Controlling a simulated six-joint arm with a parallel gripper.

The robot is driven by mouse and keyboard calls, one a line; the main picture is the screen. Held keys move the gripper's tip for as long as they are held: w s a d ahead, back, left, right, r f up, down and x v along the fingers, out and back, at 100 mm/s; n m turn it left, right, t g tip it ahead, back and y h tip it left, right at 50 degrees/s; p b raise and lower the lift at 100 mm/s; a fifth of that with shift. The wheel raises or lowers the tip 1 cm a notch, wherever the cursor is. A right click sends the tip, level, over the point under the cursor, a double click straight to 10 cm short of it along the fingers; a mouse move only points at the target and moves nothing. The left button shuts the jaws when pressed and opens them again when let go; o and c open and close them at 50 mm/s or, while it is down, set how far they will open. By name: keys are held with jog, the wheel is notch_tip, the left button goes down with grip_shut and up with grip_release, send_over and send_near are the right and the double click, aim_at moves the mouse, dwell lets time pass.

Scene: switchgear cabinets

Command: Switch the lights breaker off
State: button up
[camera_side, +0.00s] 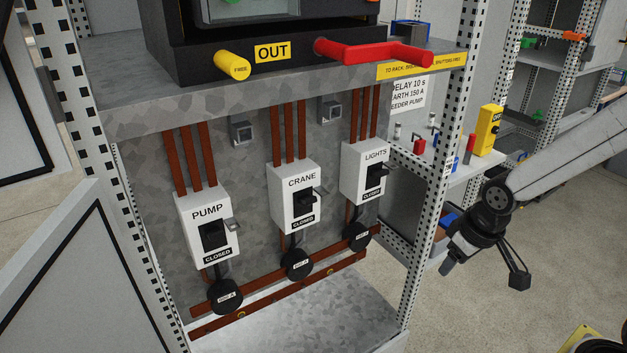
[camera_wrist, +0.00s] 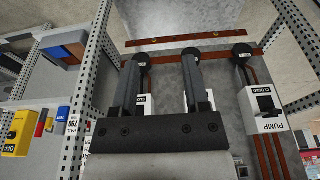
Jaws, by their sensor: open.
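The lights breaker (camera_side: 360,182) is the rightmost of three white breakers in the side view. Its front reads LIGHTS, with a black handle and a label at the bottom that appears to read CLOSED. My gripper (camera_side: 447,265) is to the right of the breaker, outside the frame post and apart from it. In the wrist view my gripper (camera_wrist: 160,60) has its two fingers wide apart with nothing between them. That view is upside down, and the lights breaker (camera_wrist: 145,105) is mostly hidden behind the left finger and gripper body.
The crane breaker (camera_side: 293,192) and pump breaker (camera_side: 207,228) stand left of it, both marked CLOSED. A perforated post (camera_side: 431,175) stands between my gripper and the breakers. A red handle (camera_side: 375,52) juts out above. A shelf with a yellow box (camera_side: 488,130) is behind.

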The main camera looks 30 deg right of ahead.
jog(key=c, duration=0.6)
jog(key=shift+w+d, duration=0.1)
jog(key=shift+w, duration=0.25)
grip_shut()
jog(key=w+d+r+t, duration=0.1)
jog(key=w+d+t, duration=0.5)
jog(key=w, duration=0.5)
jog(key=w+d+r+t, duration=0.2)
jog(key=w+d+t, duration=0.4)
jog(key=w, duration=0.6)
jog(key=shift+w+d+r+t, duration=0.15)
jog(key=shift+w+d+t, duration=0.2)
jog(key=shift+t, duration=0.75)
